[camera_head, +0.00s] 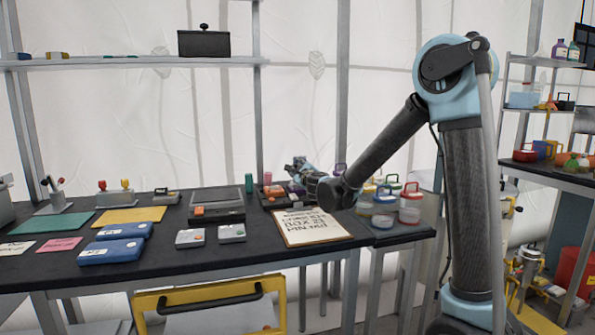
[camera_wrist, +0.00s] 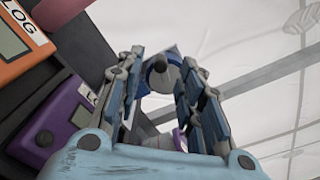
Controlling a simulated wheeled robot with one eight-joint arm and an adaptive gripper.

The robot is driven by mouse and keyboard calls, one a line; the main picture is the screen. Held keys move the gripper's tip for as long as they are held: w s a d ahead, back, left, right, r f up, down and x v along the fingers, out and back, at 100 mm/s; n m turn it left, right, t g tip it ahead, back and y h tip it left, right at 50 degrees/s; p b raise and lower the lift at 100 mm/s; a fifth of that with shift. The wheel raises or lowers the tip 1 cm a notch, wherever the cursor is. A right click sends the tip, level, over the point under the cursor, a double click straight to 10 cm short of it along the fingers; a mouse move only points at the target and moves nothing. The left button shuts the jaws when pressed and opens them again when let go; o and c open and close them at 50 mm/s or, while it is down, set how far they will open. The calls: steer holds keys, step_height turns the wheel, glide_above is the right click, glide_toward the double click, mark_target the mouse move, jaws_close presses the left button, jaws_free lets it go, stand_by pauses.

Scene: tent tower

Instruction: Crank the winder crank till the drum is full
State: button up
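My gripper (camera_head: 300,168) is over the back right of the dark bench, low near the small devices there. In the wrist view its two fingers (camera_wrist: 160,78) are spread apart with a gap between them. A rounded grey-and-blue part with a dark knob (camera_wrist: 161,66) shows in that gap; I cannot tell whether it is the winder crank or whether the fingers touch it. No drum can be made out for sure in either view. A small yellow part with a dark knob (camera_head: 511,207) shows behind my arm at the right, too small to identify.
Orange (camera_wrist: 12,48) and purple (camera_wrist: 58,120) devices lie close to my gripper. A clipboard (camera_head: 310,227) lies at the bench's front edge, with lidded jars (camera_head: 410,203) to its right. A yellow-framed cart (camera_head: 225,295) stands in front. Shelves hold goods at right.

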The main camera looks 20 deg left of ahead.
steer(key=shift+x, duration=1.2)
steer(key=shift+c, duration=0.4)
jaws_close()
steer(key=shift+r+m, duration=0.1)
steer(key=shift+m, duration=0.2)
steer(key=m, duration=0.2)
steer(key=r+m, duration=0.1)
steer(key=shift+w+d, duration=0.1)
steer(key=shift+d, duration=0.15)
steer(key=shift+w+d+r+m, duration=0.15)
steer(key=shift+d+r+m, duration=0.1)
steer(key=shift+m, duration=0.7)
steer(key=shift+w+d+r+m, duration=0.1)
steer(key=shift+r+m, duration=0.15)
steer(key=shift+m, duration=0.7)
steer(key=shift+o, duration=0.4)
jaws_free()
